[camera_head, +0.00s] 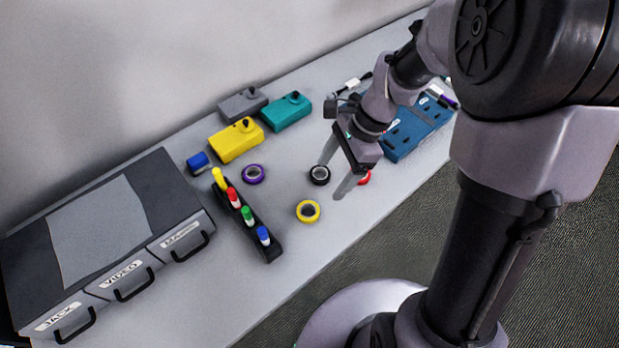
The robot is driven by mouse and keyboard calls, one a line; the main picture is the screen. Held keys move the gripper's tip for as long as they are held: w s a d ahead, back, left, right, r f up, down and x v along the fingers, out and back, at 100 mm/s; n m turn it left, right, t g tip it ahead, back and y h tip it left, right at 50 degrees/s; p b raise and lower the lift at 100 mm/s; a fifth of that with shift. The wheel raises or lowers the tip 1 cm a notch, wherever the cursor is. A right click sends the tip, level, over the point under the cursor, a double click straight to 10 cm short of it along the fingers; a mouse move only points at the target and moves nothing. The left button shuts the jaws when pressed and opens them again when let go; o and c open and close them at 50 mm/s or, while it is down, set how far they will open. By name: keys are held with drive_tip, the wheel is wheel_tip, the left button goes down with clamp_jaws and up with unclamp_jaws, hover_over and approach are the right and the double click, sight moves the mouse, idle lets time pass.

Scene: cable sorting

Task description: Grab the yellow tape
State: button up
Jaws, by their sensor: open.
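The yellow tape (299,208) is a small ring lying flat on the grey table, near its front edge. My gripper (345,165) is to the right of the yellow tape and above the table, apart from it. Its pale fingers point down and to the left, spread apart with nothing between them. A black tape roll (320,183) lies next to the fingers, and a red tape roll (366,178) is partly hidden behind my gripper.
A purple tape roll (253,182) lies left of the black one. A black rack (263,232) with several coloured markers stands left of the yellow tape. Yellow (234,145), teal (286,112) and blue (403,140) boxes stand behind. A drawer case (180,190) fills the left.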

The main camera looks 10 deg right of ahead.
drive_tip(key=b, duration=0.3)
approach(306, 215)
drive_tip(key=shift+w+f, duration=0.2)
drive_tip(key=shift+f, duration=0.2)
drive_tip(key=b+x, duration=0.1)
drive_tip(key=x, duration=0.2)
drive_tip(key=b+x, duration=0.2)
drive_tip(key=x, duration=0.1)
drive_tip(key=shift+s+r, duration=0.1)
drive_tip(key=shift+s, duration=0.1)
drive_tip(key=shift+r, duration=0.15)
drive_tip(key=c, duration=1.4)
drive_tip(key=shift+r, duration=0.1)
